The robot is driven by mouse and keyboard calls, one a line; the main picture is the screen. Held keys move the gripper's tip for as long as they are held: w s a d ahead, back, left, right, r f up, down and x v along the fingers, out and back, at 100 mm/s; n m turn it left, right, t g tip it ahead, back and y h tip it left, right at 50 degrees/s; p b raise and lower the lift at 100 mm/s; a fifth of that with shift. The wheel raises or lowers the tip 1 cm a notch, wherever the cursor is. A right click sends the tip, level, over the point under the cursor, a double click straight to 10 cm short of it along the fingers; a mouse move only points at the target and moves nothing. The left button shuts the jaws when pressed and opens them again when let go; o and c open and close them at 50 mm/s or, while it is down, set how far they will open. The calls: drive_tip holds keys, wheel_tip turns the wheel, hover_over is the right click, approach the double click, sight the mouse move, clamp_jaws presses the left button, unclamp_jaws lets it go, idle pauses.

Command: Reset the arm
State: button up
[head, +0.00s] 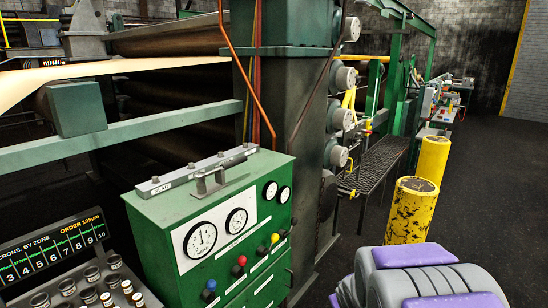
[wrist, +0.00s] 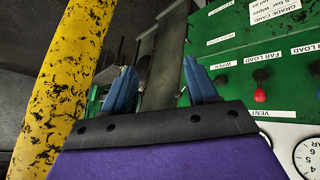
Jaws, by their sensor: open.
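In the wrist view my gripper (wrist: 160,92) shows as two blue fingers set well apart on a dark bracket, open, with nothing between them. The green control cabinet (wrist: 232,45) stands beyond and to the right of the fingers. In the head view my grey and purple arm (head: 425,280) is at the bottom right, folded low, to the right of the green cabinet (head: 160,232). The gripper's fingers do not show in the head view.
Yellow bollards (head: 408,208) (head: 432,160) stand behind my arm; one is close left of the gripper in the wrist view (wrist: 62,75). The roll stack frame (head: 285,110) rises behind the cabinet. Dark floor at the right (head: 500,190) is clear.

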drive_tip(key=s+a+r+m+g, duration=0.1)
drive_tip(key=s+r+g, duration=0.1)
drive_tip(key=s, duration=1)
drive_tip(key=s+a+r+m+g, duration=0.1)
drive_tip(key=s+a+r+g, duration=0.1)
drive_tip(key=s, duration=1)
drive_tip(key=s+a+r+m+g+y, duration=0.1)
drive_tip(key=s+r+g, duration=0.3)
drive_tip(key=s, duration=0.9)
drive_tip(key=shift+a+g, duration=0.6)
drive_tip(key=shift+g, duration=0.1)
